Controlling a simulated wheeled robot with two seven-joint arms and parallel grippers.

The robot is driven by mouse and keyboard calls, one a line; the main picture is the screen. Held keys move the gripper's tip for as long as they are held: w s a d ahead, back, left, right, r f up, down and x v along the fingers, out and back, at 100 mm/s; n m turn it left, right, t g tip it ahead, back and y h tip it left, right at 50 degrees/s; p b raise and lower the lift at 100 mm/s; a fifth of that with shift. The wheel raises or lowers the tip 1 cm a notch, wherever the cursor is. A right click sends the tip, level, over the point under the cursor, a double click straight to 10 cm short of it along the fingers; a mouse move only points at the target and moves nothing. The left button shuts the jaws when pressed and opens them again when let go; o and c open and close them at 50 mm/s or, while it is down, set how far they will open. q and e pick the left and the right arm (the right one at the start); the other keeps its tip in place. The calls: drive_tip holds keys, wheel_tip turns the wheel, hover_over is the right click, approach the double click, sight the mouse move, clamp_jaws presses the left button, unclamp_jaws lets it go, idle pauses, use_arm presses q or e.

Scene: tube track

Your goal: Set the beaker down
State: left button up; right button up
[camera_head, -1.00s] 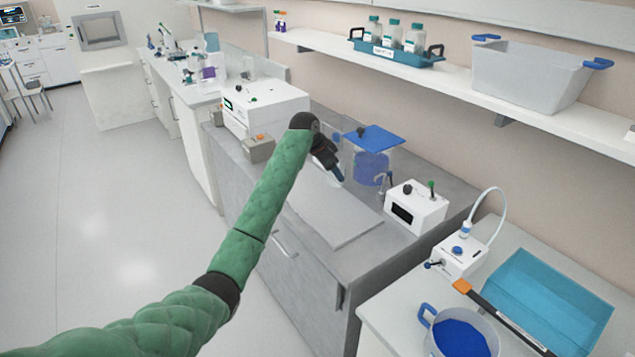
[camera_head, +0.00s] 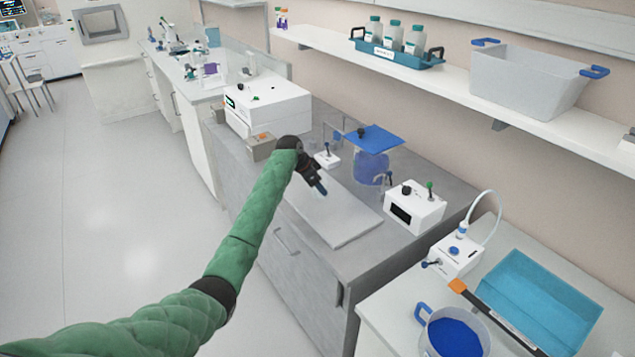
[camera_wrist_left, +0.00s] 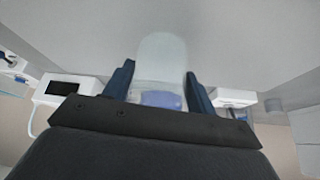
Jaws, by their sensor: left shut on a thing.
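My left gripper (camera_head: 319,190) is over the light grey slab (camera_head: 345,228) on the grey bench. In the left wrist view the gripper (camera_wrist_left: 159,70) is shut on a clear beaker (camera_wrist_left: 162,55), with one dark blue finger on each side of it. In the head view I cannot make out the beaker's outline, nor whether its base touches the slab. My right gripper is not in view.
Behind the slab stand a blue-lidded clear tank (camera_head: 371,160) and a small white device (camera_head: 327,158). A white box with a dark display (camera_head: 414,208) is to the right. A larger white instrument (camera_head: 267,105) is at the far left. The slab's near right part is clear.

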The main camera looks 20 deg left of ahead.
use_arm(q)
drive_tip(key=shift+f, duration=0.15)
drive_tip(key=o, duration=1)
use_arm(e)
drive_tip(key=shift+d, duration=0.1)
use_arm(q)
drive_tip(key=shift+a+r, duration=0.1)
drive_tip(key=shift+r, duration=0.2)
drive_tip(key=b+v, duration=0.3)
drive_tip(key=v, duration=0.8)
drive_tip(key=shift+r+b, duration=0.3)
drive_tip(key=shift+b, duration=0.1)
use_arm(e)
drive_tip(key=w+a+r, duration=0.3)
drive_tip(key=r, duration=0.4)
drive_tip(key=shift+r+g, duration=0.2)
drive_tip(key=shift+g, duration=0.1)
use_arm(q)
drive_tip(key=shift+s+a, duration=0.1)
